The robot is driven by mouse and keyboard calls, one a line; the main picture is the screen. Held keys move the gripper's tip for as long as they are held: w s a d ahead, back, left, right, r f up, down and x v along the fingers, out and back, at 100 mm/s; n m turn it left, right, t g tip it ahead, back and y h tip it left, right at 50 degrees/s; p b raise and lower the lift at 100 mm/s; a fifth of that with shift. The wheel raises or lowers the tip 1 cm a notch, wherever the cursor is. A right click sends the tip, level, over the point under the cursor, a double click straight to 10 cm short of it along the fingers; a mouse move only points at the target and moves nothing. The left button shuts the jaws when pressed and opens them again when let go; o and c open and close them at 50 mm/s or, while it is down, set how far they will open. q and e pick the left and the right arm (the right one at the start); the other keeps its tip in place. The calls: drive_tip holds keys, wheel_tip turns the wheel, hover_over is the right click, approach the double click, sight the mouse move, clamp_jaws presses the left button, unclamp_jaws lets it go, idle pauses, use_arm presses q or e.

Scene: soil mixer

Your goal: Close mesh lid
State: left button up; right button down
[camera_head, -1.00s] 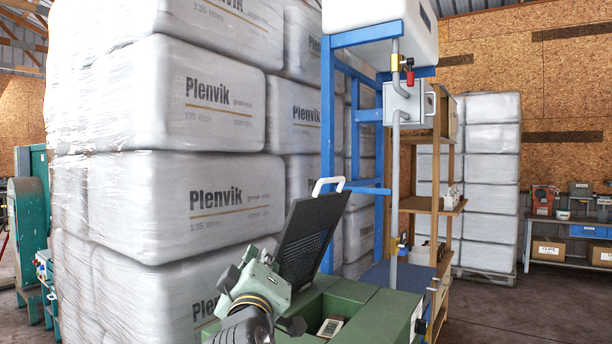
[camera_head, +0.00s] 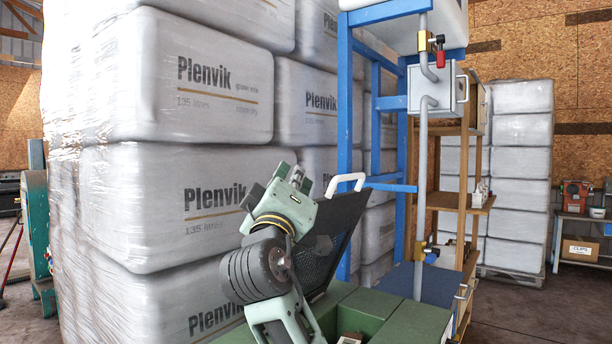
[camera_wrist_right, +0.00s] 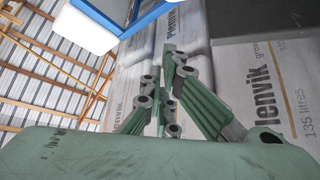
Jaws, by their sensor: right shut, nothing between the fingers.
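The mesh lid (camera_head: 340,232) is a dark panel with a white handle (camera_head: 345,181) on its upper edge. It stands raised and tilted above the green mixer body (camera_head: 366,311). My right gripper (camera_head: 285,173) is in front of the lid's left side in the head view, fingers pointing up, shut and empty. It hides part of the lid; whether it touches the lid cannot be told. In the right wrist view the green fingers (camera_wrist_right: 167,98) are close together with nothing between them. A dark panel at that view's upper right looks like the lid. My left gripper is not in view.
Stacked wrapped Plenvik bales (camera_head: 185,190) stand behind and left of the gripper. A blue frame (camera_head: 345,110) with a grey pipe (camera_head: 421,180) rises behind the mixer. A wooden shelf (camera_head: 468,200) stands to the right, with open floor beyond.

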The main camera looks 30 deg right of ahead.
drive_tip(key=r+p+x, duration=0.1)
drive_tip(key=x, duration=0.2)
drive_tip(key=p, duration=0.2)
hover_over(317, 199)
drive_tip(key=shift+w+a+f, duration=0.25)
drive_tip(key=shift+w+a, duration=0.05)
drive_tip(key=shift+w, duration=0.05)
drive_tip(key=shift+s+d+f, duration=0.35)
drive_tip(key=shift+s+f, duration=0.05)
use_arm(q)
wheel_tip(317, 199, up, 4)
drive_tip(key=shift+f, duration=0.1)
use_arm(e)
drive_tip(key=shift+f, duration=0.1)
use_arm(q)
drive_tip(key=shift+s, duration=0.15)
